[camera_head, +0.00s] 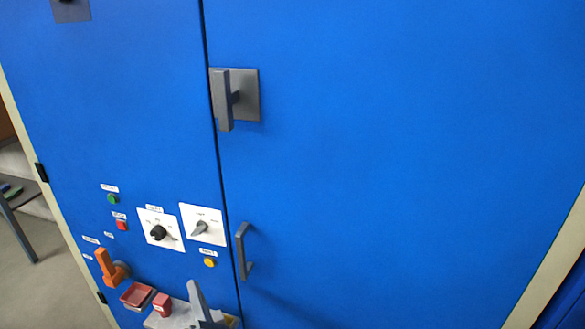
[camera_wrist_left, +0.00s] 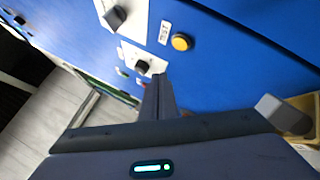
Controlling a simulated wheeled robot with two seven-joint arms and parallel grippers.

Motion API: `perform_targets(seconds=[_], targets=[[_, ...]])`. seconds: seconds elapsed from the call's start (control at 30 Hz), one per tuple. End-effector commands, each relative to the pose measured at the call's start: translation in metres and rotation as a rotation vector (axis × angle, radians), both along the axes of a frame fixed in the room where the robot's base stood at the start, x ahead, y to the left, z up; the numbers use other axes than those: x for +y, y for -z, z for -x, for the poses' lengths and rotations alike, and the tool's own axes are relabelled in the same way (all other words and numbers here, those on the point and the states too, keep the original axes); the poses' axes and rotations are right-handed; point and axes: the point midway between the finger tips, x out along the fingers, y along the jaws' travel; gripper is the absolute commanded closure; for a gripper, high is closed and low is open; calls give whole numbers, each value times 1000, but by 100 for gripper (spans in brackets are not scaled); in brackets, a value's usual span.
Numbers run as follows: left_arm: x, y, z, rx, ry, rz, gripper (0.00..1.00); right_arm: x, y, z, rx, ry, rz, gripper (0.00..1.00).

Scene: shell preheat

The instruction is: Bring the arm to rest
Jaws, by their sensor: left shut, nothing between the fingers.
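My left gripper (camera_head: 194,288) shows at the bottom of the head view, in front of the lower part of the blue cabinet's left door (camera_head: 130,120). Its fingers are together and empty. In the left wrist view the closed fingers (camera_wrist_left: 158,88) point towards the control panel, with a black knob (camera_wrist_left: 142,66) just beyond the tips. I cannot tell how wide the gap to the panel is. My right gripper is in neither view.
The panel carries two rotary switches (camera_head: 158,232) (camera_head: 201,227), a yellow button (camera_head: 209,263), a green button (camera_head: 113,199) and an orange handle (camera_head: 108,266). A door latch (camera_head: 225,100) and a bar handle (camera_head: 243,251) stick out. Floor (camera_head: 40,285) shows at left.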

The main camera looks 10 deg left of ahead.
Motion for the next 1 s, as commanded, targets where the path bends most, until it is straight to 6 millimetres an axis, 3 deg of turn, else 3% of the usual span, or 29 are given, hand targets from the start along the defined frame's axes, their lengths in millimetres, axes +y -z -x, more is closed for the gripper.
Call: perform_targets(seconds=[0.17, 0.27, 0.37, 0.57, 0.77, 1.0], targets=[[-11, 17, -3, 68, 35, -86, 100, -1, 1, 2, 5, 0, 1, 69], [-28, 42, -5, 167, 87, -211, 100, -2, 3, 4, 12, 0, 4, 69], [-53, 81, -5, 303, 168, -385, 100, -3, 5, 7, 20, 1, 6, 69], [-107, 187, 16, 604, 382, -770, 100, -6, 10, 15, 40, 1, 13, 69], [-145, 296, 69, 857, 613, -1110, 100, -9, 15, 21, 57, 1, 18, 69], [-167, 412, 165, 1102, 912, -1471, 100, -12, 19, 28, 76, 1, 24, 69]])
